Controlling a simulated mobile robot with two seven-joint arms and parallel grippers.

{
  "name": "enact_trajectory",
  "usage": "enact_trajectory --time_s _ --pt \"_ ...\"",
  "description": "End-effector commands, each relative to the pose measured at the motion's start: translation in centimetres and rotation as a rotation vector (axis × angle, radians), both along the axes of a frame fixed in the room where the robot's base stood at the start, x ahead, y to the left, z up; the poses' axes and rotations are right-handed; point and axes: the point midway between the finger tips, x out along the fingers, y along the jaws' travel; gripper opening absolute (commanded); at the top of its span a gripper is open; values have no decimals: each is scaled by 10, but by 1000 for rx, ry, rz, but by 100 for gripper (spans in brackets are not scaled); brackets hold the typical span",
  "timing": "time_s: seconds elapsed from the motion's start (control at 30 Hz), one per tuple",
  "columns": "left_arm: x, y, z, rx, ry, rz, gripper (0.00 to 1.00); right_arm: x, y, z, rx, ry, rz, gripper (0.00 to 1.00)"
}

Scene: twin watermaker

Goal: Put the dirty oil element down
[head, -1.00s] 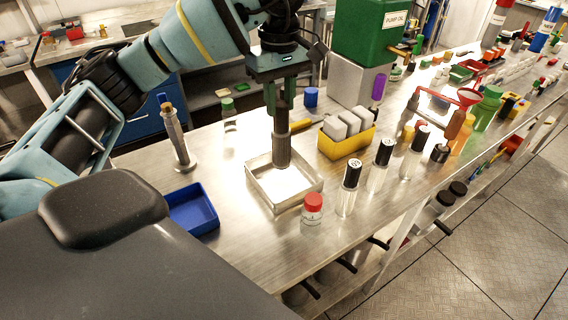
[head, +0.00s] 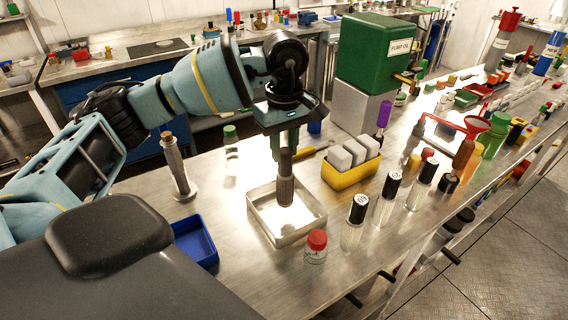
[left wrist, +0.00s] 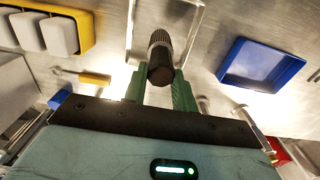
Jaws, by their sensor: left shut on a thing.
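The dirty oil element (head: 286,188) is a dark grey-brown upright cylinder with a ribbed lower part. My left gripper (head: 285,152) points down and is shut on its upper end. The element's lower end is within the outline of a shallow square metal tray (head: 302,233); I cannot tell whether it touches the tray floor. In the left wrist view the element (left wrist: 160,60) sits between the green fingers of my left gripper (left wrist: 158,88), its dark end towards the camera and the tray (left wrist: 193,35) behind it. My right gripper is not in view.
A red-capped jar (head: 316,246) stands close to the tray's front corner. A yellow bin (head: 350,176) with white blocks is to the right, near black-capped bottles (head: 354,222). A blue tray (head: 194,241) and a metal stand (head: 178,168) are to the left.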

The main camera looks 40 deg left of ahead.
Motion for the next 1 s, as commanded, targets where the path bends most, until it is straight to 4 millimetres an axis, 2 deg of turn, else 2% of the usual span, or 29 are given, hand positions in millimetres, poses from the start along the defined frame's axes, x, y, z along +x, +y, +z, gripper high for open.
enact_trajectory --time_s 0.23,0.5,0.87,0.9,1.0 --pt "0 0 -6 0 -1 -1 7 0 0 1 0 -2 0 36" --pt "-1 0 -37 0 0 -1 7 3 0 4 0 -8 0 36" --pt "0 0 -42 -1 0 -1 7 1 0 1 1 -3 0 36" --pt "0 0 -43 -1 0 -1 28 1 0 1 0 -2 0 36" --pt "0 0 -42 -1 0 -1 41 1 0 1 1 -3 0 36"
